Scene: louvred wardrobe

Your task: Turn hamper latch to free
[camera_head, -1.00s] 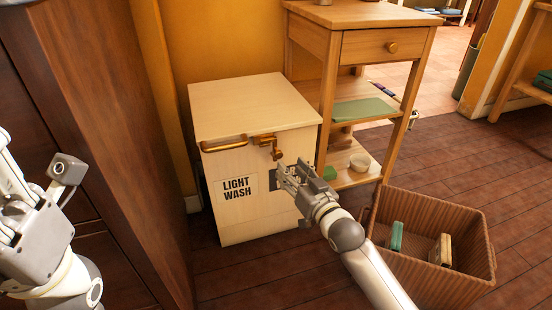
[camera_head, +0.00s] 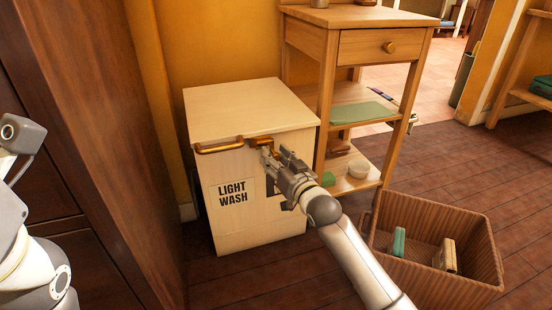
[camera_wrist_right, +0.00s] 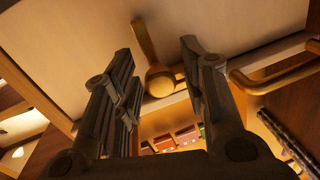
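The hamper (camera_head: 245,105) is a pale wooden box with a "LIGHT WASH" label on its front. A brass latch (camera_head: 261,142) sits at the front top edge, right of a brass bar handle (camera_head: 218,147). My right gripper (camera_head: 273,160) is at the latch and partly hides it. In the right wrist view, my right gripper (camera_wrist_right: 155,48) is open, with the latch's lever (camera_wrist_right: 145,42) and round pivot between its fingers. I cannot tell whether either finger touches the lever. My left arm shows at the left edge, but its gripper is out of view.
A dark wooden wardrobe (camera_head: 100,130) stands close on the left. A wooden shelf stand (camera_head: 330,85) with a drawer is right of the hamper. A brown woven basket (camera_head: 460,285) holding a few items stands on the floor at the lower right.

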